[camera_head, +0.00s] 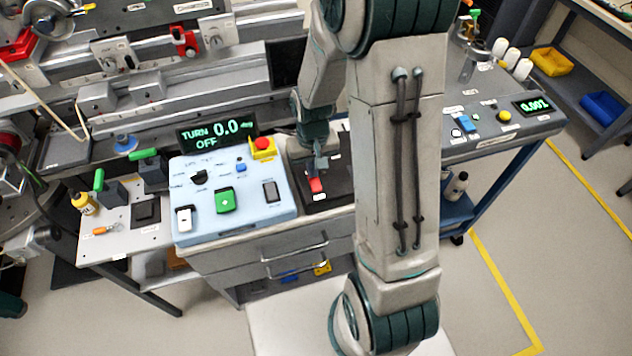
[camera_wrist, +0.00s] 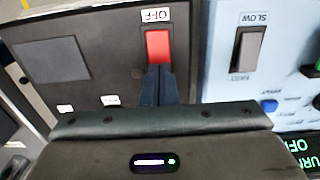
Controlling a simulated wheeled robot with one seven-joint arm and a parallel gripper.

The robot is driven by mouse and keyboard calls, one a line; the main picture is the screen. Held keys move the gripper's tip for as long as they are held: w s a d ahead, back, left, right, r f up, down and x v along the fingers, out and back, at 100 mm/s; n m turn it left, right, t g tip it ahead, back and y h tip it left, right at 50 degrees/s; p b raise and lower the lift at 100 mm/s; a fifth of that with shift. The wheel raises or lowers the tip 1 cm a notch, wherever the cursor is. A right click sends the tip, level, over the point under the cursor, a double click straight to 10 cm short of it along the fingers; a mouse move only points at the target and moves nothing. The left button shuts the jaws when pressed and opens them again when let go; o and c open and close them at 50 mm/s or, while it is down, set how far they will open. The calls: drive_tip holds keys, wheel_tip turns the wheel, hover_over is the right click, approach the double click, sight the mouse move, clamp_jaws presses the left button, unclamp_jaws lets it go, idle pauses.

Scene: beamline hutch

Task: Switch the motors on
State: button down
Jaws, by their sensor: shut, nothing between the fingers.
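A red rocker switch (camera_head: 316,185) sits on a dark panel (camera_head: 336,187) right of the light blue control box. It also shows in the wrist view (camera_wrist: 158,46), with a white OFF label (camera_wrist: 156,15) at its end. My gripper (camera_head: 321,163) is shut and empty, with its tips at the near end of the red switch in the wrist view (camera_wrist: 157,72). I cannot tell whether they touch it. A black display (camera_head: 217,133) reads "TURN 0.0 OFF". No label naming the motors is legible.
Another console (camera_head: 548,123) stands at right.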

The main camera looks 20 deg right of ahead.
drive_tip(key=shift+f+b, duration=0.45)
drive_tip(key=shift+f, duration=0.1)
drive_tip(key=shift+r+p, duration=2.55)
drive_tip(key=shift+r, duration=1)
drive_tip(key=s+r+t, duration=0.3)
drive_tip(key=s+r, duration=1.1)
drive_tip(key=r, duration=0.5)
drive_tip(key=shift+s+t, duration=0.25)
drive_tip(key=shift+t, duration=0.05)
drive_tip(key=shift+d, duration=0.1)
